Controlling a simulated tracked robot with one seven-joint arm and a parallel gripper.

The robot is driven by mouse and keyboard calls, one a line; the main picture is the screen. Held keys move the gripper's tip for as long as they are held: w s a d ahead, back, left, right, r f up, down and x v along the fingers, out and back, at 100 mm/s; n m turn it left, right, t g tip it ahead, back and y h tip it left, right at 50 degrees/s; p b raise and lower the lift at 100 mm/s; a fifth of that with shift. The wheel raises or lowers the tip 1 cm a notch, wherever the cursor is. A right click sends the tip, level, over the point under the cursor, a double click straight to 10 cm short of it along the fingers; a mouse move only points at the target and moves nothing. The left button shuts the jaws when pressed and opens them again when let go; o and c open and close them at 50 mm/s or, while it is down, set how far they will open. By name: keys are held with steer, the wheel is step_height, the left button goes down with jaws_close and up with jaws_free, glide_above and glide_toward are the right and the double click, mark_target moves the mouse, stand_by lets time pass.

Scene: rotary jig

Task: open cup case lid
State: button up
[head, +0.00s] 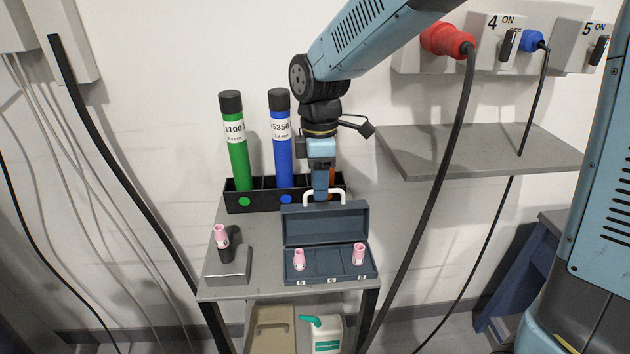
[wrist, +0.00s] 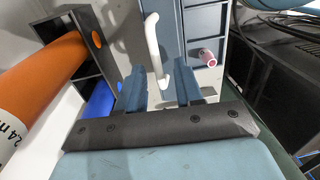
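The blue-grey cup case (head: 330,265) sits on the small table with its lid (head: 325,224) standing up at the back. A white handle (head: 323,196) is on the lid's top edge. Two pink cups stand in the case, one on the left (head: 299,259) and one on the right (head: 358,254). My gripper (head: 321,191) points down at the handle. In the wrist view my gripper's fingers (wrist: 160,88) are apart, and the white handle (wrist: 154,45) reaches into the gap between them. I cannot tell whether either finger touches it. One pink cup (wrist: 207,57) also shows there.
A black rack (head: 240,202) with a green tube (head: 235,150) and a blue tube (head: 281,150) stands behind the case. An orange tube (wrist: 40,85) is close to my gripper. A dark stand with a pink cup (head: 221,236) is at left. A grey shelf (head: 480,152) is at right.

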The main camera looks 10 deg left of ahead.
jaws_close()
stand_by(1.3)
